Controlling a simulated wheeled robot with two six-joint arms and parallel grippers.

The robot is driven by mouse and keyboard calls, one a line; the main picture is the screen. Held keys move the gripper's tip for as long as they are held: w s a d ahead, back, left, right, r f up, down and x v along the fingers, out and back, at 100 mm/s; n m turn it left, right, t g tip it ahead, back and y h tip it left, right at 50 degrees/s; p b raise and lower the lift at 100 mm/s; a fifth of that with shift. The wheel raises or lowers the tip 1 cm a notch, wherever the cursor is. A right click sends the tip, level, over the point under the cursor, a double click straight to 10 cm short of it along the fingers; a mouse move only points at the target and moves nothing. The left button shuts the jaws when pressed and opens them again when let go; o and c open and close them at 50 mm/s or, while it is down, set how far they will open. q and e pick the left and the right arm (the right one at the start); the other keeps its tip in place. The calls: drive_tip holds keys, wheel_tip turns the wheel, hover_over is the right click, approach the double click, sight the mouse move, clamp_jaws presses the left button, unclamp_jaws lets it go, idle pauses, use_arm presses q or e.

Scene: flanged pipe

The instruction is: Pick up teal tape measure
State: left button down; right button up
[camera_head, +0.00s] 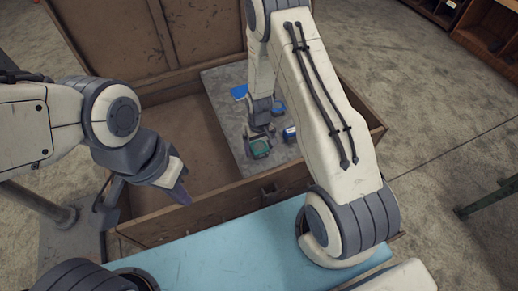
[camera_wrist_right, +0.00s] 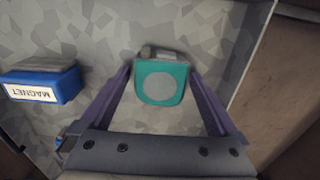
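The teal tape measure (camera_head: 259,148) lies on a grey speckled panel inside a brown wooden chest in the head view. In the right wrist view the tape measure (camera_wrist_right: 161,81) shows its teal case and round grey face, between the tips of my right gripper (camera_wrist_right: 163,82). The fingers are spread wide, with visible gaps on both sides of it. In the head view my right gripper (camera_head: 258,132) reaches down into the chest at the tape measure and is partly hidden by its own wrist. My left gripper (camera_head: 181,192) hangs over the chest's front left; its fingers look close together.
A blue block labelled MAGNET (camera_wrist_right: 42,84) lies left of the tape measure in the wrist view. Other blue items (camera_head: 240,92) lie on the grey panel (camera_head: 222,88). The chest's walls (camera_head: 226,198) surround it, with a blue surface (camera_head: 225,254) in front. The chest's left floor is clear.

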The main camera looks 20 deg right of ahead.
drive_tip(key=c, duration=1.3)
drive_tip(key=shift+r, duration=0.1)
